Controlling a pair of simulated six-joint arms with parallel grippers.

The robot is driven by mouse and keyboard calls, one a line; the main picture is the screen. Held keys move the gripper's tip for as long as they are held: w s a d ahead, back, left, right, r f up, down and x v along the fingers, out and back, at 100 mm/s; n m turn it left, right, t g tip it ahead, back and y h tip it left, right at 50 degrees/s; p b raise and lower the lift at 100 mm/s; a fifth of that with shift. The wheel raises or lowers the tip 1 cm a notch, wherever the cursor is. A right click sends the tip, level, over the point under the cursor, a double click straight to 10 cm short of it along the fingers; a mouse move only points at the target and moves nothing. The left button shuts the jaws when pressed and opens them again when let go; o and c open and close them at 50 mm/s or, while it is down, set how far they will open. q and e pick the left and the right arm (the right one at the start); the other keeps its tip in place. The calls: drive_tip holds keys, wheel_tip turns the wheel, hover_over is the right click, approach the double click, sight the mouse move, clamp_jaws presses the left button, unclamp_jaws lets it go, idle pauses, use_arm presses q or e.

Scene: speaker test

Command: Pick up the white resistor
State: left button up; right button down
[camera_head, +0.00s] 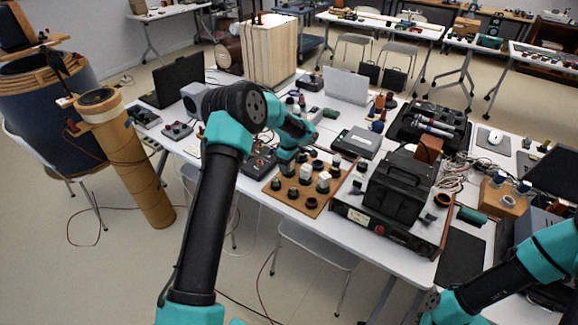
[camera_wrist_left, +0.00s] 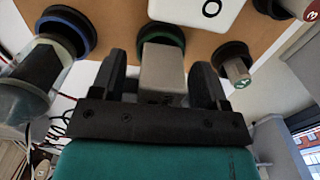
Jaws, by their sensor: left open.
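Several component blocks with dark round bases stand on a wooden board (camera_head: 284,196) at the table's front. Two white blocks show there in the head view: a left one (camera_head: 306,172) and a right one (camera_head: 323,182). My left gripper (camera_head: 287,160) is over the board's back left part. In the left wrist view its two dark fingers (camera_wrist_left: 160,68) are open on either side of a pale grey-white block (camera_wrist_left: 163,72) with a green-ringed base. A whiter block with a round mark (camera_wrist_left: 190,10) is beyond it, partly cut off. I cannot tell which block is the white resistor.
A black case (camera_head: 400,187) on a grey unit stands right of the board. A grey device (camera_head: 357,142) lies behind it. Close neighbours in the wrist view are a blue-ringed piece (camera_wrist_left: 65,35) and a small grey piece (camera_wrist_left: 235,68).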

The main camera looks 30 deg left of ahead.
idle(0.4)
use_arm(q)
drive_tip(key=c, duration=1)
drive_tip(key=shift+c, duration=0.2)
drive_tip(key=shift+r, duration=0.1)
drive_tip(key=shift+r, duration=0.4)
wheel_tip(320, 180, up, 3)
drive_tip(key=shift+f, duration=0.1)
drive_tip(key=s+d, duration=0.3)
drive_tip(key=s, duration=0.4)
drive_tip(key=s+d+r, duration=0.1)
drive_tip(key=s+d, duration=0.3)
drive_tip(key=s, duration=0.3)
drive_tip(key=shift+s+r, duration=0.15)
drive_tip(key=shift+s, duration=0.05)
